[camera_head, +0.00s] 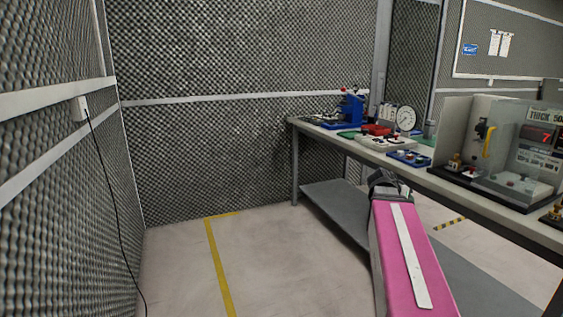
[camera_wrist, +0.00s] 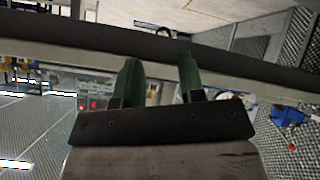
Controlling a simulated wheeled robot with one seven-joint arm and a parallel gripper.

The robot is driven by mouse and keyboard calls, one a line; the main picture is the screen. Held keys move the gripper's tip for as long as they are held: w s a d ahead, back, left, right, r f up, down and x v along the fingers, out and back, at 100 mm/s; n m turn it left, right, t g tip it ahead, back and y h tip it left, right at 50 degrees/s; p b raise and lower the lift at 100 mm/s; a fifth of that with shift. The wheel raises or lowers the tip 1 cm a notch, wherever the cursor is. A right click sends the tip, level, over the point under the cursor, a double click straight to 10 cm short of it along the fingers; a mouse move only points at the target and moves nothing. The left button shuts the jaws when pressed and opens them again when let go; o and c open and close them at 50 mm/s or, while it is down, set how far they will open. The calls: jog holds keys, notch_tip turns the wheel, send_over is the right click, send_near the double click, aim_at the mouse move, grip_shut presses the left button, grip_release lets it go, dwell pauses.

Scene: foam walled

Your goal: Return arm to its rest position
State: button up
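My pink arm reaches forward from the lower right of the head view, beside the front edge of the workbench (camera_head: 460,178). Its dark far end is in front of the bench. My gripper's fingers cannot be made out in the head view. In the wrist view my gripper (camera_wrist: 160,68) shows two dark green fingers set apart, with nothing between them. The wrist picture looks upside down, and the long bench edge (camera_wrist: 240,66) crosses behind the fingers.
The bench holds a blue device (camera_head: 350,111), a round gauge (camera_head: 406,118), a blue tray (camera_head: 409,158) and a clear-walled display unit (camera_head: 497,155). A grey lower shelf (camera_head: 335,205) runs beneath. Foam walls stand left and behind. The floor by the yellow line (camera_head: 219,265) is clear.

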jog(key=s+a+f+n+g+y, duration=0.2)
jog(key=s+a+f+n+y, duration=0.2)
jog(key=a+f, duration=0.8)
jog(key=s+a+f+n+g+y, duration=0.2)
jog(key=s+a+f+n+y, duration=0.2)
jog(key=a+f, duration=0.9)
jog(key=shift+s+a+f+n+y, duration=0.3)
jog(key=shift+s+a+n+y, duration=0.1)
jog(key=shift+s+a+y, duration=0.6)
jog(key=shift+s+d, duration=0.1)
jog(key=shift+d, duration=0.15)
